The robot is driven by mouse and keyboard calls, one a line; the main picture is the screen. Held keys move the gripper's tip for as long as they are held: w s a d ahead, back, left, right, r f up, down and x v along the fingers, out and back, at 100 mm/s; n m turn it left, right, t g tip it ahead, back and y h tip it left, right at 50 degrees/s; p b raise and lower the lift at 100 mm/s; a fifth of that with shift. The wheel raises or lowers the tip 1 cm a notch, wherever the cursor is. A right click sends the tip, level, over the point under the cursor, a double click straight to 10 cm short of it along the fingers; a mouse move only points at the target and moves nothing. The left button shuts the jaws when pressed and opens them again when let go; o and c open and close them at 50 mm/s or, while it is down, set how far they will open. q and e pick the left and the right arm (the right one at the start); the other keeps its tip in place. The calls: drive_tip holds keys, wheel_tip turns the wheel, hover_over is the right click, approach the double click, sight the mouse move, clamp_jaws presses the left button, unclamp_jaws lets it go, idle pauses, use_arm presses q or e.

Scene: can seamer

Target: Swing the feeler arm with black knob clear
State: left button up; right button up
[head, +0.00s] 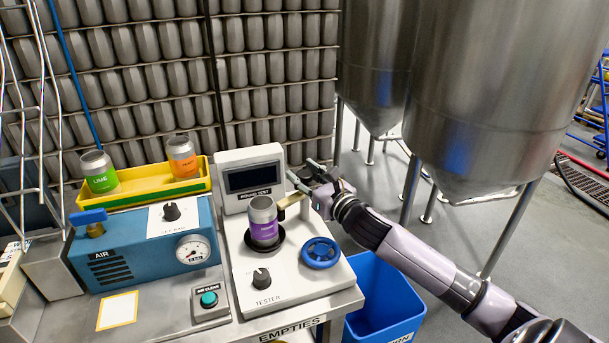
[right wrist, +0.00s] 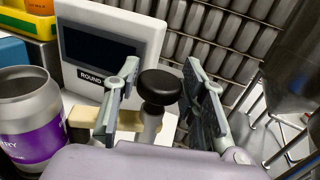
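The feeler arm is a tan bar (head: 290,200) on the white tester, its tip reaching the rim of the purple-labelled can (head: 263,221). In the right wrist view the bar (right wrist: 88,118) runs from the can toward a post with a black knob (right wrist: 160,86). My right gripper (head: 303,172) is at the tester's right side, beside the screen. In the right wrist view its two fingers (right wrist: 160,70) stand apart, one on each side of the knob, with small gaps visible. My left gripper is not in view.
The tester screen (head: 254,178) stands close to the left of my right gripper. A blue handwheel (head: 320,252) and a dial knob (head: 262,278) are in front. A blue bin (head: 385,300) stands below right. Steel tanks (head: 490,100) are behind right, with open floor between.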

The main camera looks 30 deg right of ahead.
clamp_jaws()
idle(0.3)
